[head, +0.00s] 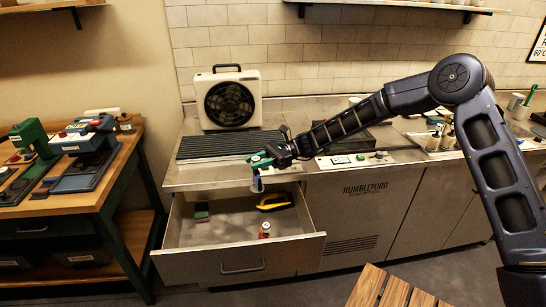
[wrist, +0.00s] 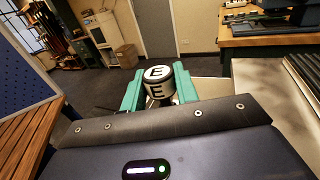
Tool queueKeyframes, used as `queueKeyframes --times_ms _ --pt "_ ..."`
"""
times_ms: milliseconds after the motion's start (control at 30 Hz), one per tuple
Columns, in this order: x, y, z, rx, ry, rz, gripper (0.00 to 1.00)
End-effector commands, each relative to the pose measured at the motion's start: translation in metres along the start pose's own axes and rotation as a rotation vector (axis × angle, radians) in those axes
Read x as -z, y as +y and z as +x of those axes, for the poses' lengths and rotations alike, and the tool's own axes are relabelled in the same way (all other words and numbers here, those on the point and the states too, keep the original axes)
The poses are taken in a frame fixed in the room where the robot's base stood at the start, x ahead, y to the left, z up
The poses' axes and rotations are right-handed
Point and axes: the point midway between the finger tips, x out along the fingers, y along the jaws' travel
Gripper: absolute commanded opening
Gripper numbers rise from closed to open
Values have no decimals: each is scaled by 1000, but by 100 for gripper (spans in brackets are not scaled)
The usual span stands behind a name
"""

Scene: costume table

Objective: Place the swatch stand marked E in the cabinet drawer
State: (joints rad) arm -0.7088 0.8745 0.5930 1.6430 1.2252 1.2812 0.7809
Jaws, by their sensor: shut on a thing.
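The swatch stand (wrist: 157,82) is a white and black piece marked with the letter E. My gripper (wrist: 158,90) is shut on it, with one teal finger on each side. In the head view, my gripper (head: 261,161) is over the rear part of the open drawer, near the counter's front edge. The held stand (head: 257,183) hangs below the fingers and shows only small there. The cabinet drawer (head: 205,263) is pulled out, with a pale inside and a metal front.
In the drawer are a yellow and black item (head: 275,202), a green and dark red block (head: 201,212) and a small red can-like thing (head: 265,230). The drawer's middle is mostly bare. A fan (head: 230,100) stands on the counter, and a wooden slatted top (head: 395,291) is in front.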

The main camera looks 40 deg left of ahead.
Motion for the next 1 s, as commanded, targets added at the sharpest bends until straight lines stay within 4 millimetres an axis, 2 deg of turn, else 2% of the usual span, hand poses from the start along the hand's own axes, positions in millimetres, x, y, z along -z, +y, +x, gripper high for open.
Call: queueKeyframes --times_ms 33,300,600,800,1000 --pt "3 0 13 -12 1 -1 0" --pt "24 -2 70 -42 0 1 0" --pt "46 -1 125 -50 1 0 0" --pt "53 0 143 -49 0 -1 0" --pt "60 0 146 -48 1 0 0"
